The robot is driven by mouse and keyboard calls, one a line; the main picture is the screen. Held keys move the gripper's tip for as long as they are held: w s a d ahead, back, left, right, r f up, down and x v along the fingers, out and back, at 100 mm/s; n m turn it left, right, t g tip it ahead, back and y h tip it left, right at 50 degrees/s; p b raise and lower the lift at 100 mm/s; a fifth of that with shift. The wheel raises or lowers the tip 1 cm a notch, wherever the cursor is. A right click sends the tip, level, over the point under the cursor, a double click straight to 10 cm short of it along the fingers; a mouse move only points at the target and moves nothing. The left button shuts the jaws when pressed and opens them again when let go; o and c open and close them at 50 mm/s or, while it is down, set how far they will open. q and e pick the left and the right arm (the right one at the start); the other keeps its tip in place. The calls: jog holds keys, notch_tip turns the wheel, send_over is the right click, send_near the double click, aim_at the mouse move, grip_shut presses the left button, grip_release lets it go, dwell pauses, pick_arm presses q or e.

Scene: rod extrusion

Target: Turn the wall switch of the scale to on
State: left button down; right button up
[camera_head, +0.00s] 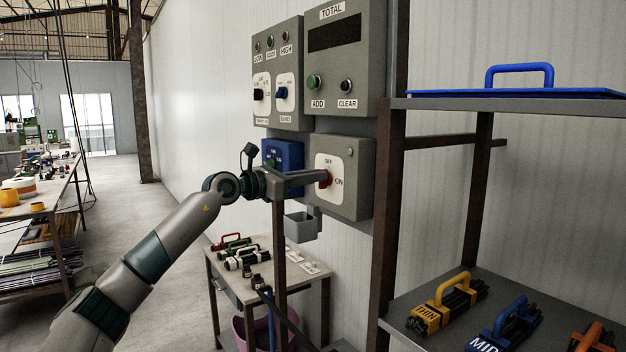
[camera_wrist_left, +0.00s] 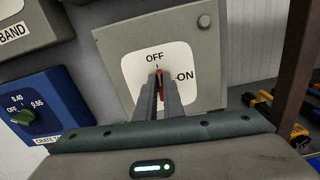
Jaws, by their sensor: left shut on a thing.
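The wall switch is a red knob (camera_head: 327,180) on a white plate (camera_head: 336,188) of a grey wall box (camera_head: 357,155), marked OFF at the top and ON at the right. My left gripper (camera_head: 319,178) is shut on the red knob. In the left wrist view, the two fingers (camera_wrist_left: 160,92) close around the knob (camera_wrist_left: 159,76). The knob seems to stand upright towards OFF, though the fingers hide much of it. My right gripper is in neither view.
A blue box (camera_head: 290,152) with a green knob is left of the switch. Above hang grey panels with a black display (camera_head: 334,36) and buttons. A small grey bin (camera_head: 301,227) and a table (camera_head: 277,277) are below. A shelf with a dark post (camera_head: 389,200) stands close at right.

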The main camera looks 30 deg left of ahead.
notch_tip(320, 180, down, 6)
jog(key=b, duration=0.6)
pick_arm(q)
jog(key=m, duration=0.5)
jog(key=f+m+b, duration=0.1)
jog(key=m, duration=0.4)
jog(key=d+m+b, duration=0.1)
jog(key=m, duration=0.4)
jog(key=shift+s+f, duration=0.15)
jog(key=shift+s, duration=0.05)
jog(key=shift+d+m+b, duration=0.1)
jog(key=shift+m+b, duration=0.4)
jog(key=shift+m, duration=0.6)
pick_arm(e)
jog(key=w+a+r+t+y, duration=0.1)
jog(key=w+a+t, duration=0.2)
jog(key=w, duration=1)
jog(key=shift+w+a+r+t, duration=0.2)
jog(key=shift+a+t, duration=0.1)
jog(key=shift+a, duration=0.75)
pick_arm(q)
jog(key=c, duration=1.9)
grip_release()
jog(key=shift+o, duration=0.2)
jog(key=shift+s, duration=0.1)
